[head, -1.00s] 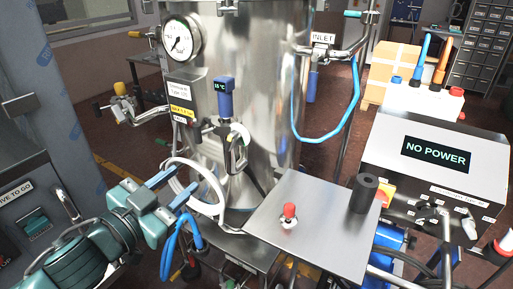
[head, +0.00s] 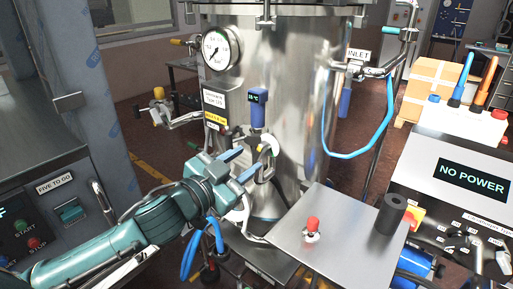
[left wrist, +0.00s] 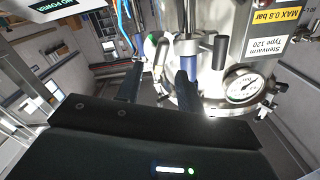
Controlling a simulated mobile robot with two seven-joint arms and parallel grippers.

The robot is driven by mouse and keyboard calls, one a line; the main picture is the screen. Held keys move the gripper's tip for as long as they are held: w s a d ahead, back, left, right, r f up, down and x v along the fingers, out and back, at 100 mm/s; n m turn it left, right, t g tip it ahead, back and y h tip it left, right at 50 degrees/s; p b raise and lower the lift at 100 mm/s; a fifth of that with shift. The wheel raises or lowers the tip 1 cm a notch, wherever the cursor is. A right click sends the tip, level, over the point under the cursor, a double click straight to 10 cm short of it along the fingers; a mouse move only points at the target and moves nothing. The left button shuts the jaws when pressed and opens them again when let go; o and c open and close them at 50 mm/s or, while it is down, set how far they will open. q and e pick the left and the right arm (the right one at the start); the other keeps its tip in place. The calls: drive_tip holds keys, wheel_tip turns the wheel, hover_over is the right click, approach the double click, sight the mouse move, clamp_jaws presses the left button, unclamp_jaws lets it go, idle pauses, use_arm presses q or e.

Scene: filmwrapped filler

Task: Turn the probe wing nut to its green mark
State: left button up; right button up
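The probe (head: 257,109) is a blue body with a small lit display, mounted on the front of the steel tank. Below it is a metal fitting (head: 266,152) with a pale disc bearing a small green patch; I cannot make out the wing nut's wings or angle. My left gripper (head: 248,164) is just left of and in front of this fitting, its two blue fingers apart and partly covering it. In the left wrist view the fingers (left wrist: 158,84) are spread, with the blue probe body (left wrist: 187,47) beyond them. Nothing is visibly held. My right gripper is out of view.
The steel tank (head: 295,75) carries a pressure gauge (head: 220,49) and a blue inlet hose (head: 362,153). A steel plate (head: 340,222) with a red-topped knob (head: 313,225) and black cylinder (head: 390,213) lies right of the gripper. A "NO POWER" box (head: 470,177) stands at right.

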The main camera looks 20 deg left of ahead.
sight(258, 152)
use_arm(q)
drive_tip(key=p+x, duration=0.1)
drive_tip(key=x, duration=0.4)
drive_tip(key=shift+s, duration=0.1)
clamp_jaws()
